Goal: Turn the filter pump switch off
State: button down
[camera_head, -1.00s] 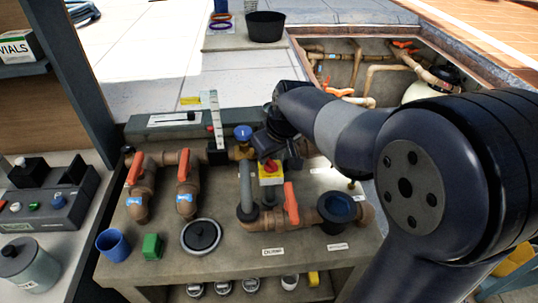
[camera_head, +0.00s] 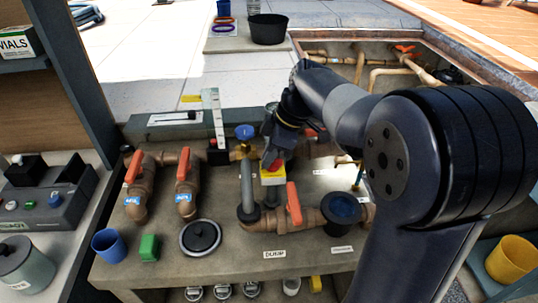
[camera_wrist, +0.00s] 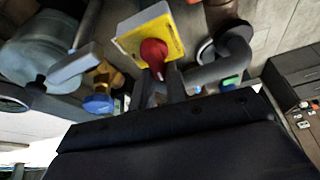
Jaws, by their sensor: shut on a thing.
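The filter pump switch is a red rotary knob (camera_head: 274,166) on a yellow plate (camera_head: 272,178), standing among the pipes on the grey bench. In the wrist view the red knob (camera_wrist: 153,53) stands out from the yellow plate (camera_wrist: 168,38), its narrow grip pointing down toward my gripper. My gripper (camera_head: 277,157) is at the knob from above and behind, its fingers closed on it. The fingers hide part of the knob in the head view.
Orange-handled valves (camera_head: 133,167) stand left of the switch, and another orange handle (camera_head: 293,204) is close in front right. A blue valve knob (camera_head: 244,132) and a clear upright gauge (camera_head: 217,120) are close behind left. A pipe pit (camera_head: 380,70) lies behind.

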jog(key=shift+n+g, duration=0.3)
jog(key=shift+n, duration=0.5)
jog(key=c, duration=1.4)
grip_release()
jog(key=shift+r, duration=0.1)
jog(key=v, duration=1)
jog(key=shift+r, duration=0.3)
jog(key=shift+d, duration=0.1)
